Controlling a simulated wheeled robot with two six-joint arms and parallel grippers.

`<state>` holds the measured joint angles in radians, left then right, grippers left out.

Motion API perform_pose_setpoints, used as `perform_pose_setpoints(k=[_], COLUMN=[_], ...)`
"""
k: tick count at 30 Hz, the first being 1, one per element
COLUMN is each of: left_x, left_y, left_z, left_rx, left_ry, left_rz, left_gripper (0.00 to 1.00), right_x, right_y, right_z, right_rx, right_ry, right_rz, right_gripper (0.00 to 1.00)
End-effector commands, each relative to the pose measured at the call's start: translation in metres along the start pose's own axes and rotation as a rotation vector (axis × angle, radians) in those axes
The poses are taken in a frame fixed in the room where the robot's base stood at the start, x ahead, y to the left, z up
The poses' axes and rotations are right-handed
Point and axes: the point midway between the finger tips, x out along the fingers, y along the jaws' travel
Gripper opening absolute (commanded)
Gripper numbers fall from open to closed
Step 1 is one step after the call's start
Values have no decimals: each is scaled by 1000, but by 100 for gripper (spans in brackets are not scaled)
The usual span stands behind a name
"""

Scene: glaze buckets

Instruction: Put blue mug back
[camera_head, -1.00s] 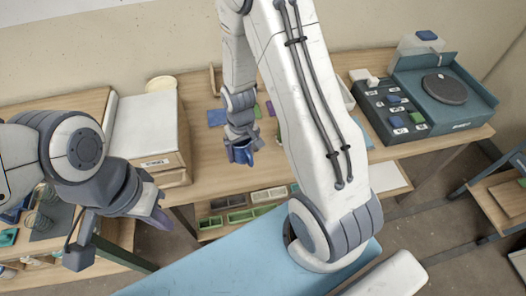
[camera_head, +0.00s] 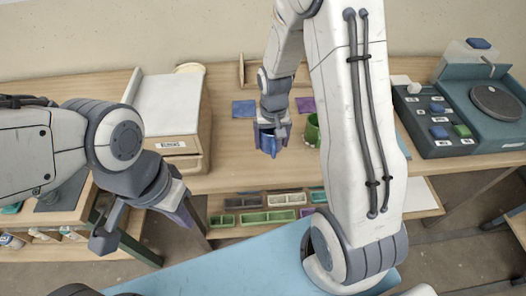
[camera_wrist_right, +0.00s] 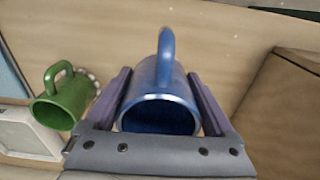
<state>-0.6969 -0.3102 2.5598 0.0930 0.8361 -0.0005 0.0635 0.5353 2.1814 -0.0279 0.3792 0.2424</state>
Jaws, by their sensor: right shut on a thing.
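My right gripper (camera_head: 271,143) is shut on the blue mug (camera_head: 268,144) and holds it over the front part of the wooden table. In the right wrist view, the blue mug (camera_wrist_right: 160,98) sits between the two fingers, its handle up in the picture and its rim toward the camera. A blue mat (camera_head: 244,109) and a purple mat (camera_head: 305,104) lie behind the gripper. A green mug (camera_head: 313,131) stands to the right of it. My left gripper (camera_head: 186,212) hangs low at the left, away from the mug. Its finger opening cannot be made out.
A drawer box with a pale top (camera_head: 168,105) stands on the table to the left. A dark panel of coloured blocks (camera_head: 437,122) and a teal wheel unit (camera_head: 490,105) stand at the right. Small trays (camera_head: 288,199) sit on the shelf below.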

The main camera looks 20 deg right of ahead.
Motion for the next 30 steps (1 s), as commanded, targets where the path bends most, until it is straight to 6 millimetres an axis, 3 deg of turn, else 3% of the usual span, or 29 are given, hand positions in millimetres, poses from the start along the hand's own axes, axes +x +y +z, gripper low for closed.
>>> perform_pose_setpoints(k=[6,15,28,29,30], left_x=[-3,-8,-4,-5,-5], left_y=[0,1,0,0,0], left_z=[0,0,0,0,0], left_rx=[0,0,0,0,0], left_ry=[0,-1,-1,-1,0], left_rz=[0,0,0,0,0], left_gripper=[0,0,0,0,0], right_x=[14,50,59,58,58], right_y=[-24,-24,-24,-24,-24], right_z=[0,2,2,3,2], right_rx=[-1,-1,0,0,0], right_ry=[1,0,2,2,2], right_rz=[0,0,-1,0,0], right_gripper=[0,0,0,96,100])
